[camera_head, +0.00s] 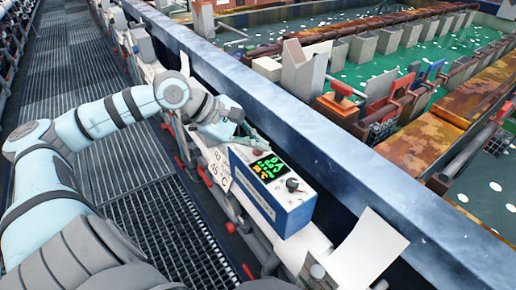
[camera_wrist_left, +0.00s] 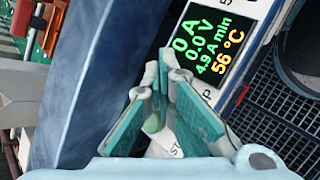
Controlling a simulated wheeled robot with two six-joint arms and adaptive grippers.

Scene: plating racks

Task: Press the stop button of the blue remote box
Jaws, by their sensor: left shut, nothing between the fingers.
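The blue remote box (camera_head: 284,213) has a blue front and a white top with a lit display (camera_head: 267,168) and a dark knob (camera_head: 292,185). A pale green round part (camera_wrist_left: 152,123) and a white label starting "ST" (camera_wrist_left: 172,143) show between the fingers. I cannot tell whether the fingertips touch the box. My right gripper is not in view.
A long blue rail (camera_head: 300,130) runs just right of the box. A white sheet (camera_head: 366,250) stands near it at lower right. A grated walkway (camera_head: 165,225) lies to the left. Green tanks with rusty racks (camera_head: 425,150) lie beyond the rail.

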